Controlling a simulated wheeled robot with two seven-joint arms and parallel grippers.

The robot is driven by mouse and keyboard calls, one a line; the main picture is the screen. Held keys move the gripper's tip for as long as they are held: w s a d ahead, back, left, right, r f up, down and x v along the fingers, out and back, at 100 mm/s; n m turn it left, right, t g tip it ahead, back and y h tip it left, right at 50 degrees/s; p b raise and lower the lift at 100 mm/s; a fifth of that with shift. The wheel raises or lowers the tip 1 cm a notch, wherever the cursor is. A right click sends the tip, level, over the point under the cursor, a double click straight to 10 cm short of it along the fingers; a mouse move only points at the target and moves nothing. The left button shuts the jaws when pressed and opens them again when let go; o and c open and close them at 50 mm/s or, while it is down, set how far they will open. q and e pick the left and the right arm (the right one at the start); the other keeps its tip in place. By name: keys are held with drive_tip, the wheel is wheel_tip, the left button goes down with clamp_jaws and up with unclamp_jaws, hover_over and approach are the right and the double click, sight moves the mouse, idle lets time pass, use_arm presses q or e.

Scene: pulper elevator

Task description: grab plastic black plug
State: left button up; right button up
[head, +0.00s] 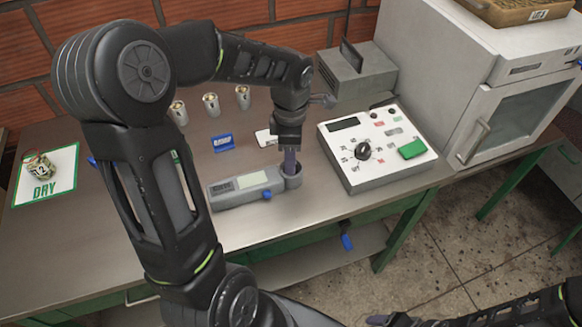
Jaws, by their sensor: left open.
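My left gripper (290,163) points down over the round cup (293,180) at the right end of a grey meter (238,189) on the table. Its fingers are open and reach to the cup's mouth. I cannot clearly make out a black plastic plug; the cup's inside is hidden by the fingers. My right gripper (382,320) shows only a little at the bottom edge, far from the meter. Whether it is open or shut cannot be told.
A control box (348,178) with a black knob (362,151) and green switch stands right of the meter. A grey device (357,75) and white oven (470,90) stand behind.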

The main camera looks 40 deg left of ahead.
use_arm(q)
wheel_tip(320, 180, down, 2)
drive_tip(key=shift+f, duration=0.1)
drive_tip(key=shift+c, duration=0.6)
clamp_jaws()
